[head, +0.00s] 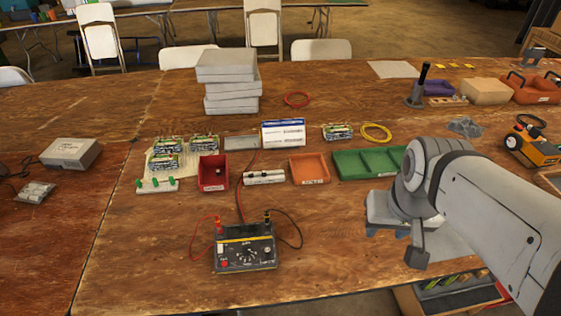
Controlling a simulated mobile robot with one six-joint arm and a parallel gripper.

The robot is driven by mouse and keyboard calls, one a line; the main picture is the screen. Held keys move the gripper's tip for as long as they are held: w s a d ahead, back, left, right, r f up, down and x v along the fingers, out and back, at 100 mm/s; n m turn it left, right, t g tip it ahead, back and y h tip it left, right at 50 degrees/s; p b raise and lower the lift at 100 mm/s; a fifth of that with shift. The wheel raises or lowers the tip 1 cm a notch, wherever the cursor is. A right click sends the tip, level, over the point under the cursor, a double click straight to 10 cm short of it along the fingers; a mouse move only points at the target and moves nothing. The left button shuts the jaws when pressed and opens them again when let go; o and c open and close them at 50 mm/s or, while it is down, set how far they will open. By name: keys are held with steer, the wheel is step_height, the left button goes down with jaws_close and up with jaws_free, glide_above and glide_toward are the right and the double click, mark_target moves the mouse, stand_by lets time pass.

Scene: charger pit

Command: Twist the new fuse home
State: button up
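No fuse can be made out for certain in the head view. A white block with small parts on top (263,177), possibly a fuse holder, lies on the table between the red and orange trays. A small red tray (214,173) with a small pale item in it stands to its left. My arm comes in from the lower right and bends down over a pale flat unit (382,213) that it partly hides. A dark grey end piece (417,252) hangs at the arm's wrist. My gripper's fingers cannot be made out, nor whether they hold anything.
A test meter (245,250) with red and black leads stands at the front. An orange tray (310,168), a green tray (368,162) and a blue-white box (283,133) stand behind it. Stacked grey boxes (228,82) are at the back. The front left tabletop is clear.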

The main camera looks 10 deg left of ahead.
steer(key=shift+o, duration=0.3)
steer(key=shift+w+a+f, duration=0.2)
steer(key=shift+w+a, duration=0.05)
steer(key=g+b, duration=0.3)
steer(key=b, duration=0.2)
glide_toward(267, 249)
steer(key=shift+s+d+f, duration=0.15)
steer(key=shift+d+f, duration=0.1)
steer(key=shift+a+f, duration=0.25)
steer(key=shift+f, duration=0.05)
step_height(267, 249, down, 7)
steer(key=shift+f, duration=0.2)
steer(key=c, duration=0.8)
steer(key=shift+m+b, duration=0.3)
steer(key=shift+m, duration=1)
steer(key=shift+c, duration=0.4)
